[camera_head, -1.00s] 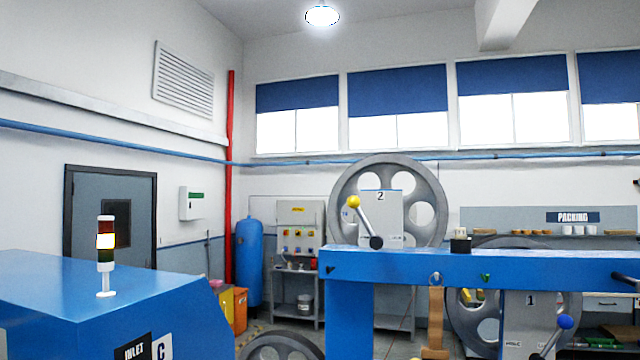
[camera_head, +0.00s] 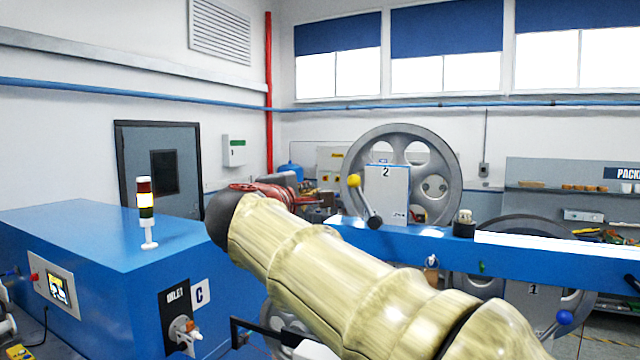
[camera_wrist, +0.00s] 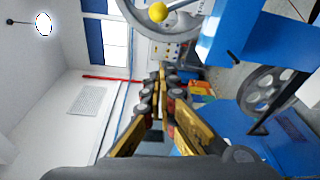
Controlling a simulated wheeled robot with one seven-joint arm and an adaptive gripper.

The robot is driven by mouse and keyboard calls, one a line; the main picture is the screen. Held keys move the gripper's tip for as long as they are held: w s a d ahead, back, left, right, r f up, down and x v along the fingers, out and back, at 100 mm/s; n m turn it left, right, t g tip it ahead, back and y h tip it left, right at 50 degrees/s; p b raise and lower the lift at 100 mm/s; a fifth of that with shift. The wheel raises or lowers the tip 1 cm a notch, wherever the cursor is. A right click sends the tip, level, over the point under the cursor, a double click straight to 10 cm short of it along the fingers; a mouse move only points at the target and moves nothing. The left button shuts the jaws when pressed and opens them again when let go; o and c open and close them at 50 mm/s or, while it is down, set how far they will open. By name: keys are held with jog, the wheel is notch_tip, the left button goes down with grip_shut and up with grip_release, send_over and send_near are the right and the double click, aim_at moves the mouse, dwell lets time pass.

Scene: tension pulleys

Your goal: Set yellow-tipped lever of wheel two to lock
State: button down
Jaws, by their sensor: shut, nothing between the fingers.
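Wheel two (camera_head: 352,150) is a grey spoked pulley behind a blue beam, with a pale plate (camera_head: 393,186) marked 2. Its lever has a yellow ball tip (camera_head: 354,181) at the upper left and a dark pivot (camera_head: 375,222) at the lower right, so it leans left of upright. The yellow tip (camera_wrist: 157,12) also shows at the top of the wrist view, beyond my fingers and apart from them. My gripper (camera_wrist: 165,72) has its fingers together and empty. In the head view, my arm reaches towards the left of wheel two, and the fingertips are hard to make out.
The blue beam (camera_head: 400,243) runs in front of wheel two. A blue machine (camera_head: 90,235) with a signal light (camera_head: 146,205) stands at left. Wheel one's lever has a blue tip (camera_head: 564,317) at lower right. Some space shows between machine and beam.

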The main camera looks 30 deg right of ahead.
aim_at(365, 202)
jog(key=shift+w, duration=0.1)
dwell(0.3)
jog(key=w+d+p, duration=0.3)
jog(key=w+d, duration=0.1)
jog(key=d, duration=0.4)
jog(key=shift+d+r+p, duration=0.15)
jog(key=shift+d+p, duration=0.15)
jog(key=shift+s, duration=0.1)
jog(key=shift+d+b, duration=0.1)
jog(key=shift+b, duration=0.3)
